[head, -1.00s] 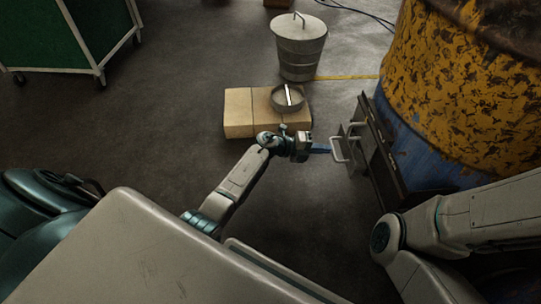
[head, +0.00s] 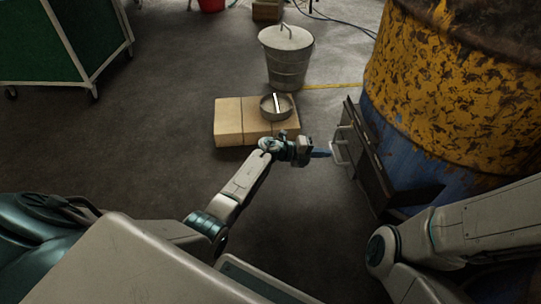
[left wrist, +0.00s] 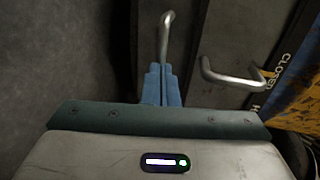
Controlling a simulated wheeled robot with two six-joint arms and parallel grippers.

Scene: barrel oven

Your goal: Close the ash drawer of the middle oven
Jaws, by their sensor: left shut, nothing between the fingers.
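The oven is a yellow and blue rusty drum (head: 455,90) with a dark metal front (head: 368,170) on its left side. A pale bar handle (head: 338,153) stands out from that front. My left gripper (head: 322,154) is shut and empty, its blue fingers pointing at this handle; I cannot tell if they touch it. In the left wrist view the shut fingers (left wrist: 162,85) sit just below one metal handle (left wrist: 166,38). A second handle (left wrist: 232,77) is to the right, near a "CLOSED" label (left wrist: 284,68). The drawer front looks close to the oven front. My right gripper is out of view.
Tan blocks (head: 230,122) with a round metal pan (head: 277,107) on them lie behind my left gripper. A lidded metal bucket (head: 287,65) stands beyond. A green cart (head: 50,45) is at far left. The floor between is clear.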

